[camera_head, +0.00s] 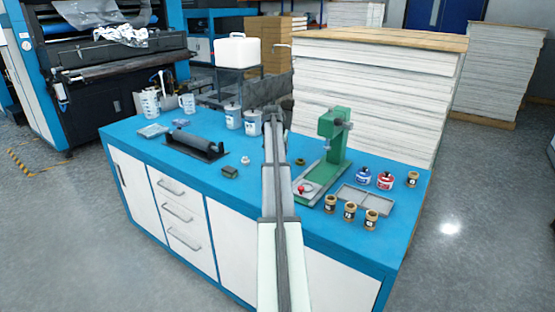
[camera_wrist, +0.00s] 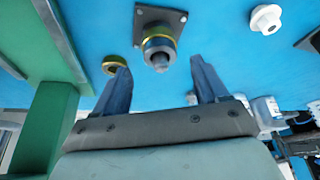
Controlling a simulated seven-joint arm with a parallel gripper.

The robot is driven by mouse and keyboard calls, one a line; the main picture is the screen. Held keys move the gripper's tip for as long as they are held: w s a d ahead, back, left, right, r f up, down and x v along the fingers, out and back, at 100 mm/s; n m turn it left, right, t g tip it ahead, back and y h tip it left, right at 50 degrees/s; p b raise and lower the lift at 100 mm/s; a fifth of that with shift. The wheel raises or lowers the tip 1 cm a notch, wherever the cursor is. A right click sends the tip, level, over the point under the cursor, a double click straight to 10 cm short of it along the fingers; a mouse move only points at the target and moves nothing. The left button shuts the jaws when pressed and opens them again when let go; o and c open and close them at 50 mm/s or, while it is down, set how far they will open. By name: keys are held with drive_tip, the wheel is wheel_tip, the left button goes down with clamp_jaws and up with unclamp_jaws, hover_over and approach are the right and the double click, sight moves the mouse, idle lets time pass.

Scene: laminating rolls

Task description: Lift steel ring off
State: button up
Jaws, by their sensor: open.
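A short post (camera_wrist: 160,64) stands on a dark square plate (camera_wrist: 148,15) in the wrist view. A grey steel ring (camera_wrist: 158,48) appears to sit around the post, with a yellow band (camera_wrist: 157,38) against it on the plate side. My gripper (camera_wrist: 160,68) is open and empty. Its two fingers are apart, one on each side of the post in the picture; I see no contact, and the depth between them is hard to judge. In the head view my arm covers the post and its plate.
A loose brass ring (camera_wrist: 113,64) lies near my left finger in the wrist view. A white ring (camera_wrist: 265,18) lies at the right. A green press (camera_head: 330,150) stands beside my arm. A black roller stand (camera_head: 195,143) is on the left of the blue bench.

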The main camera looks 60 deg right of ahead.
drive_tip(key=x, duration=0.3)
drive_tip(key=shift+w+d, duration=0.1)
drive_tip(key=shift+d, duration=0.05)
drive_tip(key=shift+c, duration=0.3)
drive_tip(key=c, duration=1.2)
drive_tip(key=shift+o, duration=0.2)
drive_tip(key=shift+r, duration=0.1)
wheel_tip(320, 180, up, 10)
